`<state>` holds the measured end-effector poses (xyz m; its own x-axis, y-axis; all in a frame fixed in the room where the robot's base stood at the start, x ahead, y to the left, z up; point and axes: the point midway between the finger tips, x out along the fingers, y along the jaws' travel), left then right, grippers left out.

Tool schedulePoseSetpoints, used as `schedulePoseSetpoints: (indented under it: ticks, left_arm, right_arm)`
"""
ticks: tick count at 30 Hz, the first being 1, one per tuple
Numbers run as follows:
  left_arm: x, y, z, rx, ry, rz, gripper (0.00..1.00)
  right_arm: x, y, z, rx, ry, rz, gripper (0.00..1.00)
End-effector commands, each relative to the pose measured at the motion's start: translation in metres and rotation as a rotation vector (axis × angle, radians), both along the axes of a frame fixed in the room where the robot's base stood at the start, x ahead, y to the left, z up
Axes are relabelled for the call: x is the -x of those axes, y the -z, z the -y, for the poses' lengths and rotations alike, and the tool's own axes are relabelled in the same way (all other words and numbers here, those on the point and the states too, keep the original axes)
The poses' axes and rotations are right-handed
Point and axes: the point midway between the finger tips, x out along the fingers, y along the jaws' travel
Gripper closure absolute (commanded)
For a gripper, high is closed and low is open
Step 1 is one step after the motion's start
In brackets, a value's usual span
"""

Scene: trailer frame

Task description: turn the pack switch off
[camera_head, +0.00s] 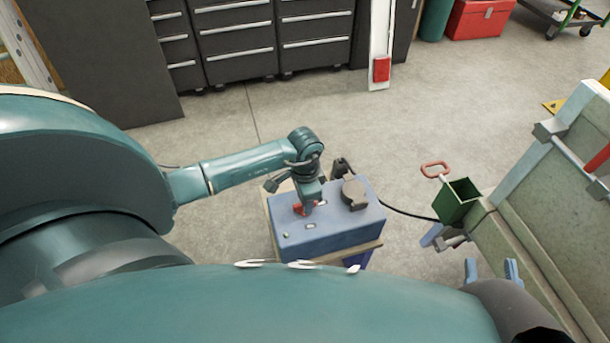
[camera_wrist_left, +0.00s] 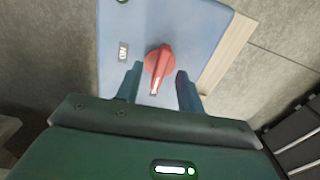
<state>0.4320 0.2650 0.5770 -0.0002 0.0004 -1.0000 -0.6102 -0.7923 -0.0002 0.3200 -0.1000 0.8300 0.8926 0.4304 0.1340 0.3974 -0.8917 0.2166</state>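The pack is a blue box (camera_head: 335,235) on a wooden board. Its switch is a red rotary knob (camera_wrist_left: 158,62) with a white-tipped handle, which points down toward my wrist in the left wrist view. In the head view the red knob (camera_head: 299,209) is partly hidden by my left gripper (camera_head: 308,203). In the left wrist view my left gripper (camera_wrist_left: 159,85) is open, with one finger on each side of the handle and a visible gap on both sides. My right gripper (camera_head: 491,270) is open and empty, away from the pack at the lower right.
A round dark cap (camera_head: 355,193) sits on the pack's top, and a black cable (camera_head: 405,213) runs right from it. A small label (camera_wrist_left: 123,51) lies beside the knob. A green open box (camera_head: 457,200) and the trailer frame (camera_head: 545,215) stand at the right.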

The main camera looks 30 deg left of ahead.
Motion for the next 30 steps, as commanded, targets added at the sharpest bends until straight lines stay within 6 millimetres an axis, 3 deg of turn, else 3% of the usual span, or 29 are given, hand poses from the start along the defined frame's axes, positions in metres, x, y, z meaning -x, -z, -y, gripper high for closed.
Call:
schedulePoseSetpoints:
  ticks: [1,18,30]
  left_arm:
    - [0.0,-0.009,0.0,0.0,0.0,0.0,0.62]
    - [0.0,-0.048,0.0,0.0,0.0,0.0,0.62]
    - [0.0,-0.047,0.0,0.0,0.0,0.0,0.62]
  right_arm:
    - [0.0,-0.009,0.0,0.0,0.0,0.0,0.64]
    - [0.0,-0.053,0.0,0.0,0.0,0.0,0.64]
    - [0.0,-0.052,0.0,0.0,0.0,0.0,0.64]
